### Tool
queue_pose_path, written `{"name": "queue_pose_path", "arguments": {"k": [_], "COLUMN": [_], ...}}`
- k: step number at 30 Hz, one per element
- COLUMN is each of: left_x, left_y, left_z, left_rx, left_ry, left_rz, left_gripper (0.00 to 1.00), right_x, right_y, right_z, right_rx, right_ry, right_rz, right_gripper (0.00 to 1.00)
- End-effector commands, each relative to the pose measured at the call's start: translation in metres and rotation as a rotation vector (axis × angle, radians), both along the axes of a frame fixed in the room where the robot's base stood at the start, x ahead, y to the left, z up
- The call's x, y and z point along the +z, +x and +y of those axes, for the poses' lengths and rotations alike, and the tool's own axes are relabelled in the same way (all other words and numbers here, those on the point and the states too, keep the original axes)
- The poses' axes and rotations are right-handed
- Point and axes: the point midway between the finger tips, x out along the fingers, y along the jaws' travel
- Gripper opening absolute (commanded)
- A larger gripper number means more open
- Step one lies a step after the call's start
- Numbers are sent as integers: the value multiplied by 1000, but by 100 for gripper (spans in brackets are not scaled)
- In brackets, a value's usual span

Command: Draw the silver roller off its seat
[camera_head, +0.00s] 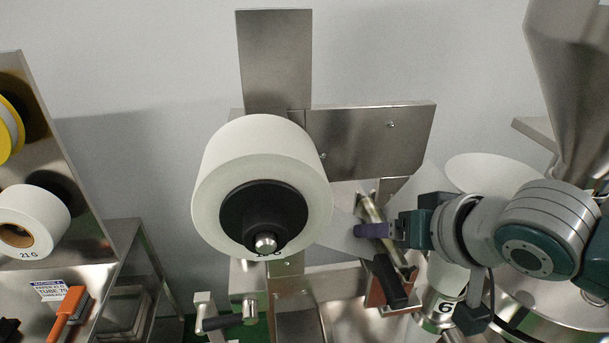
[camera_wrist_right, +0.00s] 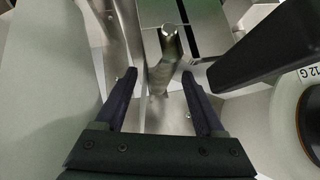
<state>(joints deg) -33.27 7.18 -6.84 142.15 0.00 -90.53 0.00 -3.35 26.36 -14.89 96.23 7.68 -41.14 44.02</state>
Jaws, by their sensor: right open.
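The silver roller (camera_head: 371,208) is a slim metal cylinder, slanted, at the machine behind my right gripper in the head view. In the right wrist view the roller (camera_wrist_right: 165,62) stands between and just past the two fingertips, its round end pointing away. My right gripper (camera_head: 362,230) reaches in from the right and its dark purple fingers overlap the roller's middle. In the wrist view the gripper (camera_wrist_right: 160,82) is open, with a finger on each side of the roller and gaps visible. The roller's seat is partly hidden. My left gripper is not in view.
A large white paper reel (camera_head: 215,165) on a black hub stands left of the roller. A black handle (camera_head: 390,282) sits just below my right gripper; a dark bar (camera_wrist_right: 265,50) lies close right in the wrist view. A rack with smaller reels (camera_head: 50,222) stands left.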

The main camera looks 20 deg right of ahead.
Motion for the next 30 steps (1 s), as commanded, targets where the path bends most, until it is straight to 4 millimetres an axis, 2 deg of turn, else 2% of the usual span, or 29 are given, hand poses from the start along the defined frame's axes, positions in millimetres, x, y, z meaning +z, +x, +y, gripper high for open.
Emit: {"name": "queue_pose_path", "arguments": {"k": [7, 25, 26, 30], "left_x": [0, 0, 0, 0], "left_y": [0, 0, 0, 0], "left_z": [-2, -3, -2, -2], "left_rx": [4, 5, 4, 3], "left_ry": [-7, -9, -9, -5], "left_rz": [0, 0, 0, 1], "left_gripper": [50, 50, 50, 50], "right_x": [-1, -1, -1, -1], "right_y": [0, 0, 0, 0], "right_z": [0, 0, 0, 0], "right_rx": [1, 1, 1, 1], "right_ry": [-1, -1, -1, -1], "right_rz": [0, 1, 1, 1], "right_gripper": [70, 3, 0, 0]}}
